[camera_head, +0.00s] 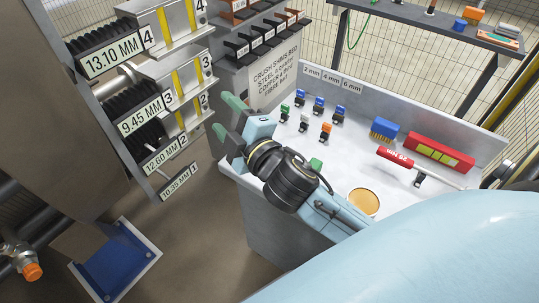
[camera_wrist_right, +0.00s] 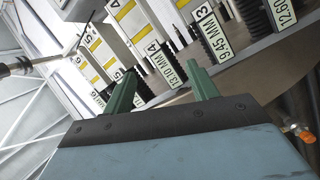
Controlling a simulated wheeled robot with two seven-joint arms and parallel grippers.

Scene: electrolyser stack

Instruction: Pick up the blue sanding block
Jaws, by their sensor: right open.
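A blue block (camera_head: 385,130) with a ribbed yellow-brown lower part lies on the grey bench top, right of centre in the head view; it is the thing that best matches the sanding block. My right gripper (camera_head: 228,117) is at the bench's left edge, well to the left of the block and apart from it. Its two green fingers are open with nothing between them, as the right wrist view (camera_wrist_right: 163,88) also shows. The block is not in the wrist view. My left gripper is not in view.
Small blue, green and orange-topped items (camera_head: 318,104) stand on the bench between gripper and block. A red case (camera_head: 440,150), a red-handled tool (camera_head: 395,157) and an amber round dish (camera_head: 364,201) lie nearby. A back panel (camera_head: 420,110) rises behind. Labelled racks (camera_head: 150,115) stand left.

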